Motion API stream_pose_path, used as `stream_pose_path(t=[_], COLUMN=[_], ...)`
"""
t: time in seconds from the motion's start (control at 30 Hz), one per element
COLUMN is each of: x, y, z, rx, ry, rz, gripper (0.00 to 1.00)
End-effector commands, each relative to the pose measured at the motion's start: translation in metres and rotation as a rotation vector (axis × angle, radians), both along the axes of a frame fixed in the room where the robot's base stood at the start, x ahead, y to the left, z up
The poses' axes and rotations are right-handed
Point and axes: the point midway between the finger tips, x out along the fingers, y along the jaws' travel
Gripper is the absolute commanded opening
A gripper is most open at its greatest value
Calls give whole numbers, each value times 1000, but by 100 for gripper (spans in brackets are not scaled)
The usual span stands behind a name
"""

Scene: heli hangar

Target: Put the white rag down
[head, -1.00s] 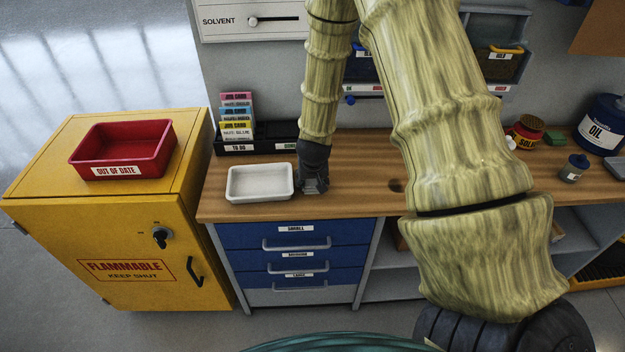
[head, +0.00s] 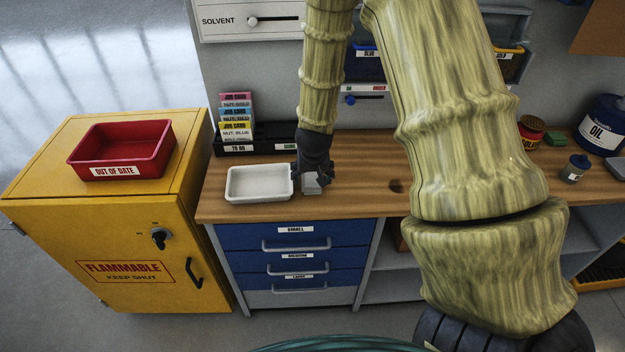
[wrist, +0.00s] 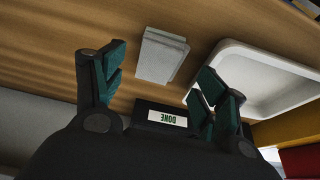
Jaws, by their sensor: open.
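The white rag (head: 311,184) lies as a small folded pale block on the wooden bench top, just right of the white tray. It also shows in the wrist view (wrist: 160,57), flat on the wood and clear of both fingers. My gripper (head: 314,174) is just above and behind the rag in the head view. In the wrist view my gripper (wrist: 160,85) has its green-padded fingers spread wide with nothing between them. The gripper hides part of the rag's far side in the head view.
The white tray (head: 259,196) stands close left of the rag. Behind it is a black card rack (head: 262,148) with coloured cards; its DONE label (wrist: 168,116) shows in the wrist view. A red bin (head: 122,171) sits on the yellow cabinet (head: 40,190). Bench right of the rag is clear.

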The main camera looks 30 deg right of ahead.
Motion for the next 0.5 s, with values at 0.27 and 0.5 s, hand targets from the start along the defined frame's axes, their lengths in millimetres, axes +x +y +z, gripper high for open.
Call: stream_pose_path(t=[0.27, 0.5], x=[-11, -20], y=[7, 12], z=[32, 56], rx=[-1, -1], ry=[-1, -1], rz=[0, 1], gripper=[73, 73])
